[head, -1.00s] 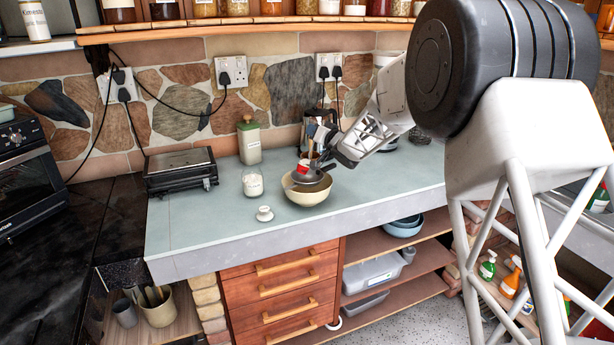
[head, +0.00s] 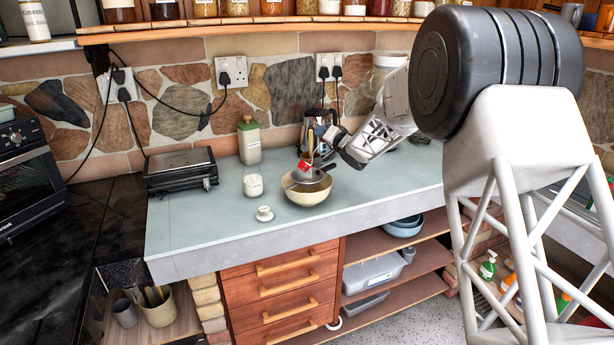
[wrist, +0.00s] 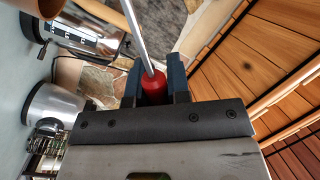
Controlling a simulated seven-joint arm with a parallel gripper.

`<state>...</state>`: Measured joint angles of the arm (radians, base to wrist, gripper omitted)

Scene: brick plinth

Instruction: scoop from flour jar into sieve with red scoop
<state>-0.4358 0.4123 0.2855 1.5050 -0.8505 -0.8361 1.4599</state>
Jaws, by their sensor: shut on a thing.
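My gripper (head: 322,142) is shut on the red scoop's handle; in the wrist view the gripper (wrist: 153,75) has the red handle (wrist: 153,88) between its dark fingers, with a thin metal shaft running on from it. In the head view the red scoop head (head: 304,166) is tilted just above the grey sieve (head: 308,183). The sieve rests over the cream bowl (head: 307,197). The flour jar (head: 253,185), clear with white contents, stands open to the left. Whether flour is in the scoop or sieve is too small to tell.
A white lid (head: 265,214) lies in front of the jar. A green-topped canister (head: 249,143) and a black grill (head: 181,170) stand behind and left. A kettle (head: 318,128) stands behind the bowl. The counter's (head: 200,225) front left is clear.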

